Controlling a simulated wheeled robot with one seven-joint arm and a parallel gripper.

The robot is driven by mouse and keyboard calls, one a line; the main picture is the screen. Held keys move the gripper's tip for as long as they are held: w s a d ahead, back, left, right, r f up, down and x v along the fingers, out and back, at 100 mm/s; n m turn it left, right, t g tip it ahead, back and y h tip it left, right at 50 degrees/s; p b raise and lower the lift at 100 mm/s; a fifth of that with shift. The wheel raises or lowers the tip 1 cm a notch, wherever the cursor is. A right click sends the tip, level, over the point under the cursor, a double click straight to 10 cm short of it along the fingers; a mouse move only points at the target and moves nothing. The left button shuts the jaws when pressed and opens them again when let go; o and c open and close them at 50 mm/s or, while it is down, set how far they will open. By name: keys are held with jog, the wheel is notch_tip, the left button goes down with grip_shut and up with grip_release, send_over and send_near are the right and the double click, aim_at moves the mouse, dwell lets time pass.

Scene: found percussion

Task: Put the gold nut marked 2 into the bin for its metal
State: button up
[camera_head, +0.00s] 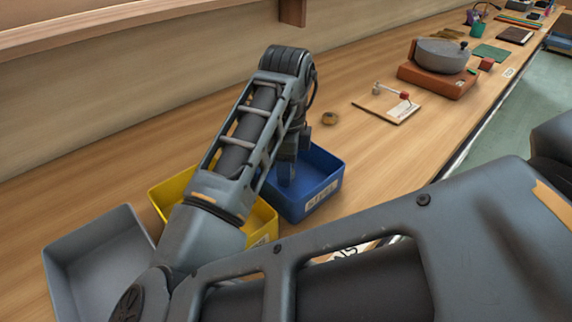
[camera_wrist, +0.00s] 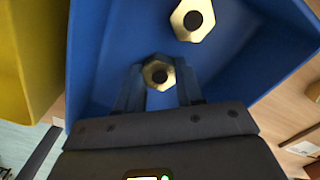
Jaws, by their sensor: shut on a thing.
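My gripper (camera_head: 287,172) reaches down into the blue bin (camera_head: 328,180). In the wrist view the gripper (camera_wrist: 158,80) is shut on a gold hex nut (camera_wrist: 158,70), which sits between its fingertips inside the walls of the blue bin (camera_wrist: 110,45). A second gold nut (camera_wrist: 192,19) lies on the bin floor beyond the fingertips, apart from the held one. I cannot read a number on either nut. A white label is on the blue bin's front; its word is too small to read. The head view hides the held nut behind my gripper and the bin.
A yellow bin (camera_head: 168,193) stands left of the blue one, partly behind my arm. A grey bin (camera_head: 100,248) is farther left. Another brass-coloured nut (camera_head: 330,119) lies on the bench behind the blue bin.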

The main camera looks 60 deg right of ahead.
jog(key=shift+f, duration=0.1)
jog(key=shift+f, duration=0.15)
jog(key=o, duration=1.1)
notch_tip(320, 180, up, 12)
jog(key=shift+r+p, duration=0.25)
jog(key=shift+p, duration=0.25)
jog(key=shift+s, duration=0.1)
